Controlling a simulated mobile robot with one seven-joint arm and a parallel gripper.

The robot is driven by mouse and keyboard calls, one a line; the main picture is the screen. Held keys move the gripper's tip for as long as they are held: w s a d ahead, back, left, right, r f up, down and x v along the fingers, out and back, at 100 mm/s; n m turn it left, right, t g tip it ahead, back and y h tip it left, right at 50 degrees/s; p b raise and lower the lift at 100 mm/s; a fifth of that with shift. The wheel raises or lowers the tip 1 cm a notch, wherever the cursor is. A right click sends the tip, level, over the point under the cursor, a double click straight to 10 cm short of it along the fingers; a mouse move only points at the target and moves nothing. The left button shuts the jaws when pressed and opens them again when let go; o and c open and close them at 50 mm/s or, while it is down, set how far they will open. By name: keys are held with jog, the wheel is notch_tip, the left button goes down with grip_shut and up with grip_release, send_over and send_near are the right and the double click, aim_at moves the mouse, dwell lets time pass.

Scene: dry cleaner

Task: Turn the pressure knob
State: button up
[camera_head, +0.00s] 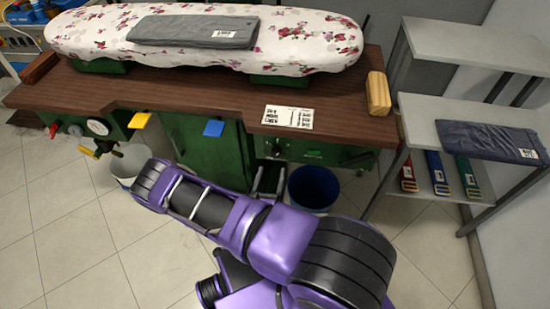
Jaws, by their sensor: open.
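The green ironing bench has a control area at its left front. A round white-faced gauge (98,127) shows there. A red knob (54,130) sits at the far left, with a darker round knob (75,131) beside it. A black and yellow fitting (103,149) juts out just below the gauge. A small dark knob (277,149) shows on the right front panel. I cannot tell from labels which one is the pressure knob. My purple arm reaches left from the lower right and ends in view below the bench front, right of the gauge. My gripper does not show.
The brown bench top (340,113) carries a floral ironing board (290,40) with folded grey cloth (195,30). A yellow tab (140,120) and blue tab (213,128) stick out in front. A pale bucket (128,163) and blue bin (313,186) stand below. Open floor lies left.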

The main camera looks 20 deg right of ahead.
aim_at(276, 155)
jog(key=x, duration=0.7)
jog(key=shift+w+d, duration=0.1)
grip_shut()
